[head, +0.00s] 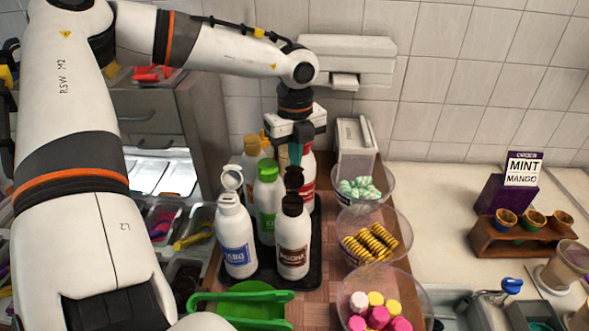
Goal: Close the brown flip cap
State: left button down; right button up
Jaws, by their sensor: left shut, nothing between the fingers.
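The brown flip cap (292,205) sits on a white bottle with a brown label (292,245) at the front right of the bottle group. A dark brown lid piece (293,177) stands up above the cap, so it looks open. My left gripper (295,157) points down just above and behind that lid. Its fingers are shut and hold nothing. Whether they touch the lid cannot be told. My right gripper is not in view.
Beside it stand a white-capped bottle (236,240) with its lid raised, a green-capped bottle (267,200), an orange-capped bottle (252,158) and a red-labelled bottle (309,175). Clear topping bowls (399,215) line the right.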

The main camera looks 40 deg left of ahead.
aim_at(294, 170)
pick_arm(q)
jog(key=shift+s+d+r+b, duration=0.3)
jog(key=shift+s+d+r, duration=0.5)
jog(key=shift+s+d, duration=0.3)
notch_tip(294, 170, up, 8)
jog(key=p, duration=0.3)
jog(key=shift+a, duration=0.1)
